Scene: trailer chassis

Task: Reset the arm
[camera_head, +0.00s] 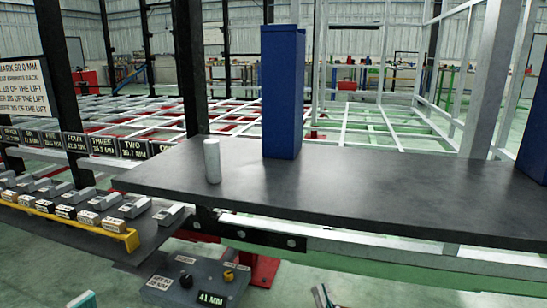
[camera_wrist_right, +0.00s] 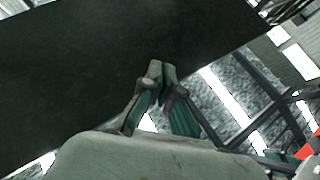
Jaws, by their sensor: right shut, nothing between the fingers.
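My right gripper (camera_head: 322,295) shows only by its tips at the bottom edge of the head view, in front of and below the dark tabletop's front edge. In the right wrist view my right gripper (camera_wrist_right: 161,68) has its fingertips together with nothing between them. Behind it there lies the dark tabletop (camera_wrist_right: 70,80). A small pale teal piece (camera_head: 82,299) at the bottom left of the head view looks like a tip of my left gripper. The rest of it is out of frame, so its opening cannot be told.
The dark tabletop (camera_head: 330,195) carries a pale cylinder (camera_head: 212,160) and a blue block (camera_head: 281,95). A shelf with several labelled grey blocks and a yellow rail (camera_head: 80,226) stands at left. A grey control box (camera_head: 190,284) sits below. A white chassis frame lies behind.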

